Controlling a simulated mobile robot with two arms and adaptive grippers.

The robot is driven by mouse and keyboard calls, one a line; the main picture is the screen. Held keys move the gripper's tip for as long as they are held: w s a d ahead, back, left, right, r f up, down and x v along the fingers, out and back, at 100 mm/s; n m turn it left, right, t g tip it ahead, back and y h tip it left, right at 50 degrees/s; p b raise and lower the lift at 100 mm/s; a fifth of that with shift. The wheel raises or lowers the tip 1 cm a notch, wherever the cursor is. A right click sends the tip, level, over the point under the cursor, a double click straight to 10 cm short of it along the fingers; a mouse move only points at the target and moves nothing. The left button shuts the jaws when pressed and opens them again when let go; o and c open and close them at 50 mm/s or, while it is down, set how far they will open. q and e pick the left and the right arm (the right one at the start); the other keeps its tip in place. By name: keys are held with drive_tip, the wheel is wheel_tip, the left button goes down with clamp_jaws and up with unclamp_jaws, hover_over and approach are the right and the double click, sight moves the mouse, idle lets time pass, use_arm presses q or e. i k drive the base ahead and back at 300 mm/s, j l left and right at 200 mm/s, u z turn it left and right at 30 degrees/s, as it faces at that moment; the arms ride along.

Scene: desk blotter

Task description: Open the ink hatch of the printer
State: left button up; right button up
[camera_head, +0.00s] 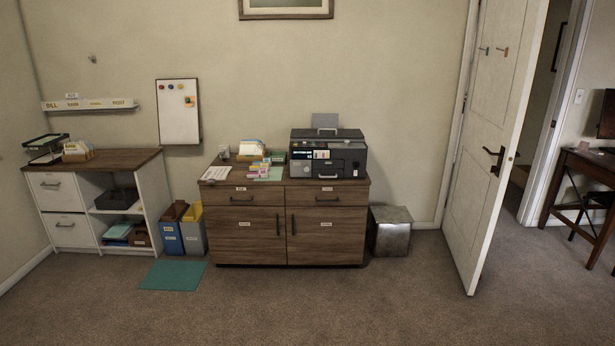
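The printer (328,154) is a dark grey and black box on the right half of a wooden cabinet against the back wall. Its front has a small lit display and a light panel at the left. A handle shows on its top lid, and a grey sheet or tray stands up behind it. A dark panel with small details is at the front right; I cannot tell which part is the ink hatch or whether it is open. Neither of my grippers is in view.
The wooden cabinet (251,224) also bears papers and a file box (252,147). A metal bin (390,231) stands at its right, bins (192,235) at its left. A teal mat (173,275) lies on the carpet. An open white door (491,140) is at right. The carpet in front is clear.

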sight(347, 145)
drive_tip(key=i, duration=2.05)
